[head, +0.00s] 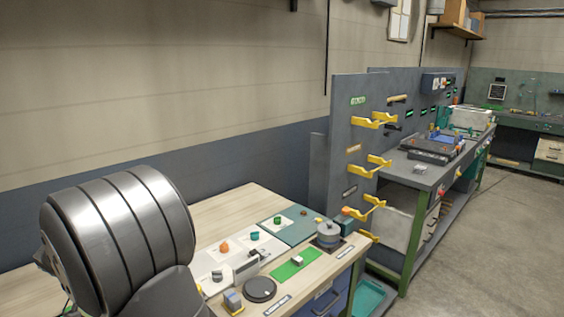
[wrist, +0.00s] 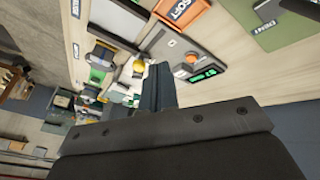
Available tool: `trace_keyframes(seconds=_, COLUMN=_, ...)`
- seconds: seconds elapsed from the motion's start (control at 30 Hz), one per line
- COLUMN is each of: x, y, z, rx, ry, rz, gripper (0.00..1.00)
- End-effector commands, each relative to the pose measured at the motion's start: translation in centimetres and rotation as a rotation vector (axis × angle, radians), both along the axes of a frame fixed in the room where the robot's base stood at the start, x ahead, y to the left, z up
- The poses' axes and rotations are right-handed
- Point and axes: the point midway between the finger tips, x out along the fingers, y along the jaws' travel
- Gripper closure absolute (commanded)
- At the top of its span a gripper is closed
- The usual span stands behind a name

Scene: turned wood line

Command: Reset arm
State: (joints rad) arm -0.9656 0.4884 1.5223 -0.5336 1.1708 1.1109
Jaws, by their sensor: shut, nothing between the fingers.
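My gripper (wrist: 160,82) shows in the wrist view as a dark body with its fingers together and nothing between them. It is shut and appears clear of the bench, with the bench things beyond its tips. In the head view a large grey rounded link of my arm fills the lower left, and the gripper itself is not visible there. The wooden bench (head: 240,203) lies behind and to the right of this link, which hides part of it.
On the bench are a green mat (head: 292,266), a dark round disc (head: 260,289) and a grey cylindrical piece (head: 328,236). A grey panel with yellow hooks (head: 365,123) stands beyond its right end. In the wrist view an orange SOFT tray (wrist: 182,12) lies above the fingers.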

Motion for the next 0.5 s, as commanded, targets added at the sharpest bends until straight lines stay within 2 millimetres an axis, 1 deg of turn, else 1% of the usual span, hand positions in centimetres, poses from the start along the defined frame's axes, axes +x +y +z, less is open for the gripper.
trace_keyframes(seconds=0.03, x=0.4, y=-0.6, z=0.4, rx=0.022, ry=0.013, rz=-0.045, gripper=1.0)
trace_keyframes(seconds=0.2, x=1.4, y=-2.4, z=1.4, rx=0.093, ry=0.068, rz=-0.194, gripper=1.0)
trace_keyframes(seconds=0.5, x=2.8, y=-5.1, z=3.4, rx=0.222, ry=0.161, rz=-0.438, gripper=1.0)
